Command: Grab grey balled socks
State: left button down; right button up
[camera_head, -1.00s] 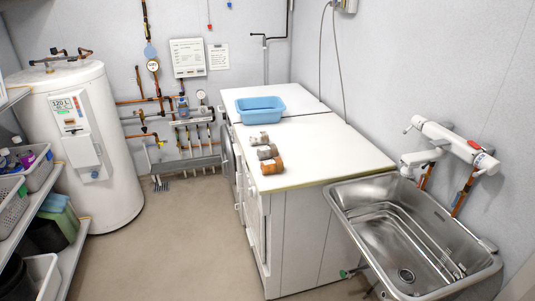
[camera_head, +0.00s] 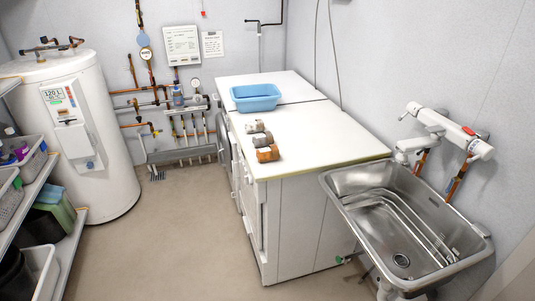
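Three balled socks lie in a short row on the white worktop, near its left edge. The farthest is a pale grey ball (camera_head: 254,126), the middle one is a darker grey-brown ball (camera_head: 262,139), and the nearest is an orange-brown ball (camera_head: 267,153). They sit close together; whether they touch is too small to tell. Neither of my grippers shows in the head view.
A blue basin (camera_head: 256,98) stands on the worktop (camera_head: 325,140) behind the socks. A steel sink (camera_head: 345,183) is at the right under a wall tap. A white boiler (camera_head: 88,185) and shelves with baskets are at the left. The floor (camera_head: 180,240) between is clear.

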aim_at(266, 139)
jog(key=i+j+z, duration=0.15)
jog(key=i, duration=0.4)
jog(key=i+j+z, duration=0.15)
jog(key=i, duration=0.4)
